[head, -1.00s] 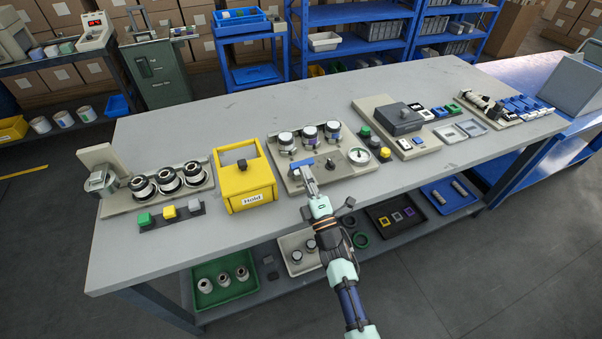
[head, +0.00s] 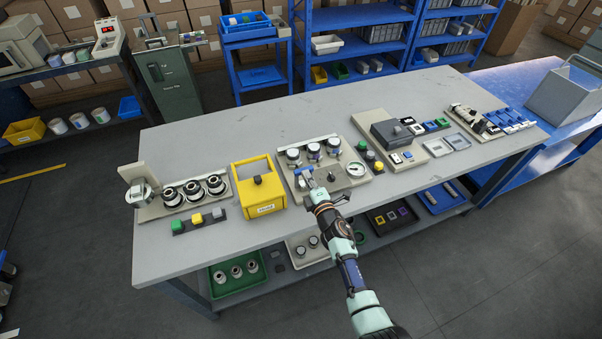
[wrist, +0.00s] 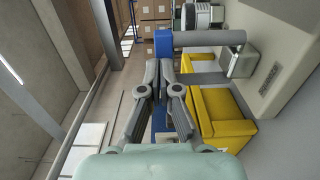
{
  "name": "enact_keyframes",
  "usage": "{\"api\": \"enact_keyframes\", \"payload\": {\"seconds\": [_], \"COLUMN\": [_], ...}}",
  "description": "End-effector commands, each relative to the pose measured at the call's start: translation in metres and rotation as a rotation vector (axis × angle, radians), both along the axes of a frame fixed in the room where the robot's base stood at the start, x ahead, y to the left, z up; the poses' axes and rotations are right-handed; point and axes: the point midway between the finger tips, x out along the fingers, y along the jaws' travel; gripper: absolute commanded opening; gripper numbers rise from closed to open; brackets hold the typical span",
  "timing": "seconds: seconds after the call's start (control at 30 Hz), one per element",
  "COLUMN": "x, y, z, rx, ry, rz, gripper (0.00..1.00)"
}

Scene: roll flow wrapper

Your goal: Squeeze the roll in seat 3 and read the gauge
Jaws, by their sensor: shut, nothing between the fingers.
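In the head view, three upright rolls with pale tops (head: 313,151) stand in a row at the back of the middle station (head: 337,193). I cannot read seat numbers, so I cannot tell which is seat 3. A round white dial gauge (head: 356,169) sits at the station's right; its reading is too small to make out. My gripper (head: 310,180) is shut and empty at the station's front left, close to a blue-ended handle (head: 303,173). In the wrist view my closed fingers (wrist: 159,70) point at the blue block (wrist: 163,42) on a grey bar; I cannot tell if they touch.
A yellow box (head: 260,196) stands just left of the station. Farther left are three dark-rimmed rolls (head: 193,190) on a stand. Green, yellow and black buttons (head: 371,156) and a grey-lidded unit (head: 391,133) are on the right. The table's back strip is clear.

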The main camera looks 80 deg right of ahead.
Motion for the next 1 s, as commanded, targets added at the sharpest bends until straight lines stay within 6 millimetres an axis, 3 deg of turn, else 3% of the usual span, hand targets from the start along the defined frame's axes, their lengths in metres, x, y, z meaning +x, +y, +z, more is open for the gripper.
{"api": "enact_keyframes", "payload": {"seconds": [1.0], "x": [0.01], "y": [-0.025], "z": [0.007], "rx": [0.026], "ry": [0.018], "rz": [-0.008], "gripper": [0.0]}}
